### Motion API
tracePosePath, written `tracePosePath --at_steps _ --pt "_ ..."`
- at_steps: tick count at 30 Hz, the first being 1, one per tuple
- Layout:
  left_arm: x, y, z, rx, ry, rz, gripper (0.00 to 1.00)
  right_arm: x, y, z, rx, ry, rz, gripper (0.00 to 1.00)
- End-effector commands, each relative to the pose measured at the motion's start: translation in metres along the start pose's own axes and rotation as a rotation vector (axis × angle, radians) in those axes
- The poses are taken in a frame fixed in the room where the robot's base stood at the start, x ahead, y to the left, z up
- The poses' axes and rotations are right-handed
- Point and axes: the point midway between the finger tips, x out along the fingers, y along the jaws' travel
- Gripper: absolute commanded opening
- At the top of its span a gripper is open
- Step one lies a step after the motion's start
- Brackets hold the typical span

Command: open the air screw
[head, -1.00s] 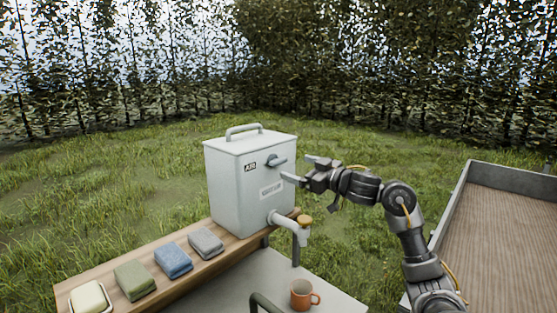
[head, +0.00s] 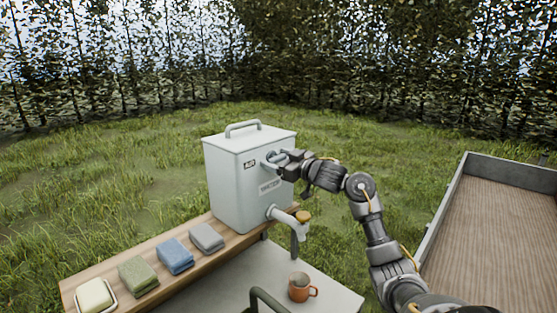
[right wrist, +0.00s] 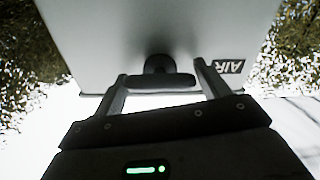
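The air screw (right wrist: 162,81) is a dark wing-shaped handle on a short round stem, on the face of a pale grey water container (head: 232,190). It sits beside the "AIR" label (right wrist: 229,67). My right gripper (head: 272,160) is at the screw; it also shows in the right wrist view (right wrist: 160,82). In the head view the gripper partly hides the screw. My left gripper is out of view.
An orange mug (head: 299,293) stands on a grey surface. A wooden shelf (head: 165,292) carries folded cloths (head: 174,258) and soap in a dish (head: 95,295). A flat-bed trailer (head: 490,240) is at right.

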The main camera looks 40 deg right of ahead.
Motion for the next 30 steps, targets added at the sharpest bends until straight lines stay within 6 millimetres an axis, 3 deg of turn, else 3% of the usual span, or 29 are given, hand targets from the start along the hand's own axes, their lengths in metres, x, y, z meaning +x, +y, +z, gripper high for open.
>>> tracePosePath --at_steps 1,6,17,30 --pt "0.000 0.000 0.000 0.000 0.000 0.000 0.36 0.000 0.000 0.000 0.000 0.000 0.000 0.68" --pt "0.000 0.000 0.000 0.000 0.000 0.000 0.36 0.000 0.000 0.000 0.000 0.000 0.000 0.49" --pt "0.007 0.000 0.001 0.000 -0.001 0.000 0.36 -0.001 0.000 0.002 -0.081 -0.001 0.000 0.49" --pt "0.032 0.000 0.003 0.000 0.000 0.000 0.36 -0.001 0.000 0.004 -0.449 -0.002 0.001 0.49"
